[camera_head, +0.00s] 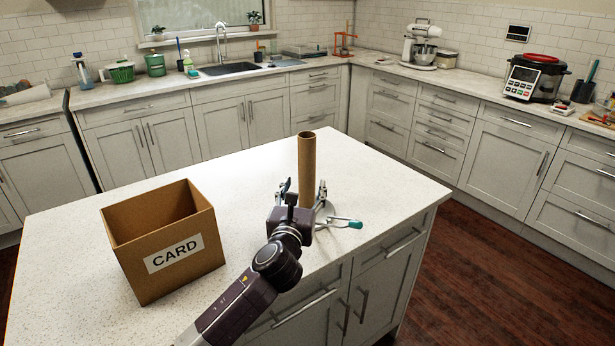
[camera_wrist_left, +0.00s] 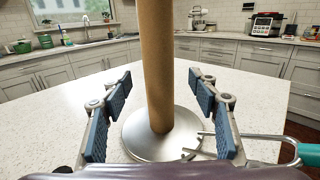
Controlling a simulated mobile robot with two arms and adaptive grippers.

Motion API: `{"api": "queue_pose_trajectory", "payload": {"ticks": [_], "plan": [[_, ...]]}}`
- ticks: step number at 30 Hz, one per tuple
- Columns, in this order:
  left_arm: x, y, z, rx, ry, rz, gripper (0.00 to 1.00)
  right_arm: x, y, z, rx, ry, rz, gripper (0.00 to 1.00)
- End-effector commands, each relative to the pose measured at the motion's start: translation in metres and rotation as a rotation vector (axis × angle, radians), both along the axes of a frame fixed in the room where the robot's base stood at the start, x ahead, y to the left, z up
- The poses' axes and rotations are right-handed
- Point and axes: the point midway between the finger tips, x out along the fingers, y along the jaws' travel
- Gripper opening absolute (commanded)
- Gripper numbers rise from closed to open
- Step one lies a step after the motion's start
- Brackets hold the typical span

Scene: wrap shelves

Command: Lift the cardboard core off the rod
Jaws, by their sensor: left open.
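The brown cardboard core (camera_head: 306,168) stands upright on a round metal base (camera_head: 328,210) near the right end of the island. In the left wrist view the core (camera_wrist_left: 157,65) rises from the metal base (camera_wrist_left: 143,146), and any rod inside it is hidden. My left gripper (camera_head: 305,187) is open at the core's lower part. In the wrist view its blue finger pads (camera_wrist_left: 160,98) stand on either side of the core, with a gap on both sides. My right gripper does not show.
A teal-handled metal tool (camera_head: 342,223) lies by the base, right of my left gripper. An open cardboard box labelled CARD (camera_head: 174,253) stands on the left of the island (camera_head: 250,165). The countertop between box and core is clear.

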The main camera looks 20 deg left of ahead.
Motion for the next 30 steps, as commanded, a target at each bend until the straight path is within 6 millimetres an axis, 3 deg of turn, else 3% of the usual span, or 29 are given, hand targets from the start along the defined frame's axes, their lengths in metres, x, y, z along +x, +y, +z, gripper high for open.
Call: {"api": "queue_pose_trajectory", "payload": {"ticks": [5, 15, 26, 30], "plan": [[0.011, 0.002, 0.002, -0.001, 0.001, 0.001, 0.55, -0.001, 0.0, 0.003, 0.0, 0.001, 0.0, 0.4], [0.05, 0.008, 0.007, -0.002, 0.001, 0.001, 0.55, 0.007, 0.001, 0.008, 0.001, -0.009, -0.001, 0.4], [0.057, 0.009, 0.007, -0.002, 0.001, -0.001, 0.55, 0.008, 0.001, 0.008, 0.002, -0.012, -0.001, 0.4], [0.057, 0.009, 0.007, -0.002, 0.001, -0.001, 0.4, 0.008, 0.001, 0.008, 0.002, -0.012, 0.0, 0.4]]}}
